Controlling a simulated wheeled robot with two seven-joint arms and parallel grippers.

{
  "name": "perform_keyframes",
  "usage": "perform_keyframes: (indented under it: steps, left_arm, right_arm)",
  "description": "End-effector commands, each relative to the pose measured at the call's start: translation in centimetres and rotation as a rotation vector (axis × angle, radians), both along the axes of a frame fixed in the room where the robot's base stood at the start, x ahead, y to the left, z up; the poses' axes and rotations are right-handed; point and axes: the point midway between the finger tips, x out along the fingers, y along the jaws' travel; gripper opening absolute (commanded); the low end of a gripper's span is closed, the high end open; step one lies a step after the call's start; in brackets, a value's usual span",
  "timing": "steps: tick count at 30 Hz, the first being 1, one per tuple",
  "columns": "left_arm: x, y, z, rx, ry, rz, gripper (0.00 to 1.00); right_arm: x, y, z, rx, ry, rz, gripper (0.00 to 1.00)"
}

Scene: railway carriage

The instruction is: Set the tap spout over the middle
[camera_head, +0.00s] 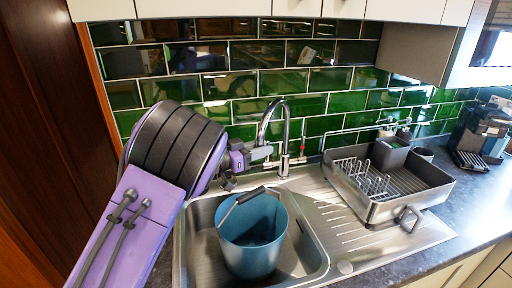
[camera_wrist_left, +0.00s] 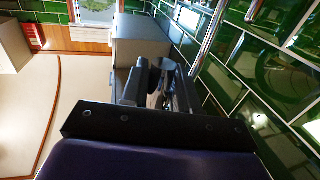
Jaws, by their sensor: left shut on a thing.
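The chrome tap (camera_head: 283,150) stands behind the sink, against the tiled wall. Its tall curved spout (camera_head: 270,108) arches over to the left and its outlet end comes down beside my left gripper (camera_head: 256,154). The left gripper is shut on the spout's lower end; the exact contact is small and partly hidden by the fingers. A teal bucket (camera_head: 252,235) with a dark handle stands in the steel sink basin (camera_head: 203,240), in front of the spout. In the left wrist view dark gripper parts (camera_wrist_left: 152,82) show near the middle. My right gripper is not in view.
A grey dish rack (camera_head: 385,180) stands on the steel drainer (camera_head: 335,225) right of the basin. A coffee machine (camera_head: 480,130) is at the far right of the dark worktop. Green tiles (camera_head: 330,80) close off the back, with cupboards above. A dark wood panel is at left.

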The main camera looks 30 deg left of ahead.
Motion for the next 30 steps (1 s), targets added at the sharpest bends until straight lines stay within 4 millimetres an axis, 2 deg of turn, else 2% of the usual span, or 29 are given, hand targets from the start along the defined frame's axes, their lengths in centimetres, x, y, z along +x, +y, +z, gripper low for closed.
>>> perform_keyframes:
  steps: [2,3,5,13,16,24,30]
  left_arm:
    - [0.1,-0.1,0.1,0.003,-0.002,-0.004,0.00]
    - [0.1,-0.1,0.1,0.003,-0.002,-0.004,0.33]
    - [0.0,-0.1,0.1,0.003,-0.002,-0.003,0.49]
    - [0.0,0.0,0.0,0.002,-0.001,-0.001,0.49]
    - [-0.7,0.6,-0.2,0.001,-0.001,0.000,0.49]
    - [-5.9,4.0,-0.3,0.000,-0.004,0.001,0.49]
    - [-8.4,5.5,-0.1,0.001,-0.002,-0.001,0.49]
  right_arm:
    - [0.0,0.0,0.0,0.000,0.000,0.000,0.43]
    - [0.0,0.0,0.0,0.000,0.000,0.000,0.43]
    - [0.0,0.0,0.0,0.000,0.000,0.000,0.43]
    - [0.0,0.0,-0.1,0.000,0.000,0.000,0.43]
    - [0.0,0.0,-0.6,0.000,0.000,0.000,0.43]
    - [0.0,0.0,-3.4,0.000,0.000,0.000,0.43]
    - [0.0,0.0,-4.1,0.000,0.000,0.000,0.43]
